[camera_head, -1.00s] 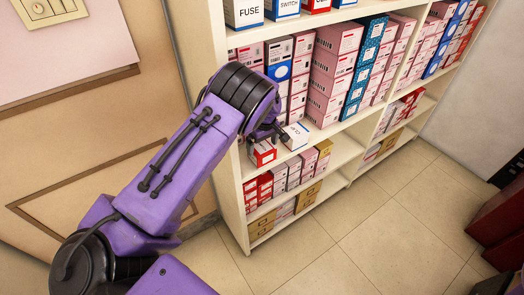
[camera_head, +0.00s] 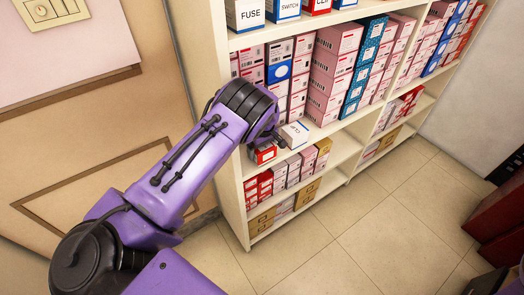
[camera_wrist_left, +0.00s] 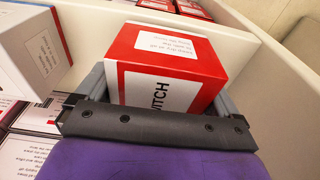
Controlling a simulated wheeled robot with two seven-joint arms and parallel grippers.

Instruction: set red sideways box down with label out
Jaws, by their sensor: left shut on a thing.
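The red box (camera_head: 264,154) has white labels and shows at the left end of the middle shelf, by the shelf's front edge. In the left wrist view the red box (camera_wrist_left: 175,50) lies sideways, with "ITCH" readable on its near label, running sideways. My left gripper (camera_wrist_left: 162,92) has its grey fingers on both sides of the box and is shut on it. In the head view the gripper (camera_head: 272,140) is mostly hidden behind my purple arm. Whether the box touches the shelf board is unclear. My right gripper is out of view.
A white box (camera_head: 295,134) stands close to the right of the red box. Stacked pink boxes (camera_head: 336,70) fill the shelf behind. The white shelf unit's left side panel (camera_head: 233,195) is close to my arm. The tiled floor (camera_head: 330,250) in front is clear.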

